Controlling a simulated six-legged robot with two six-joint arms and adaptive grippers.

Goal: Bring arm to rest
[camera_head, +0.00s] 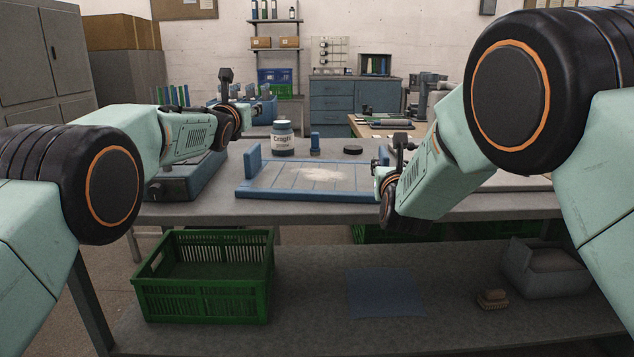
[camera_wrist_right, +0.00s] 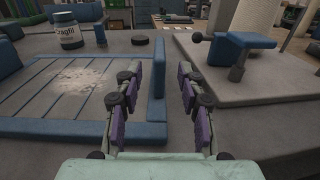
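My right gripper shows in the right wrist view (camera_wrist_right: 158,105) with its two purple-padded fingers apart and nothing between them. It is above the bench near the right edge of the blue-framed tray (camera_wrist_right: 88,130). In the head view my right arm comes in from the right, and its wrist hides most of the gripper. My left arm reaches in from the left over a blue-grey box (camera_head: 190,182). Its gripper (camera_head: 250,106) is in the head view beyond the wrist, dark and small; its fingers cannot be made out.
Pale powder lies on the tray. A blue-topped fixture (camera_wrist_right: 238,48) stands to the right. The lower shelf holds a green crate (camera_head: 203,302), blue cloth (camera_head: 385,292), brush (camera_head: 492,299) and grey bin (camera_head: 545,285).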

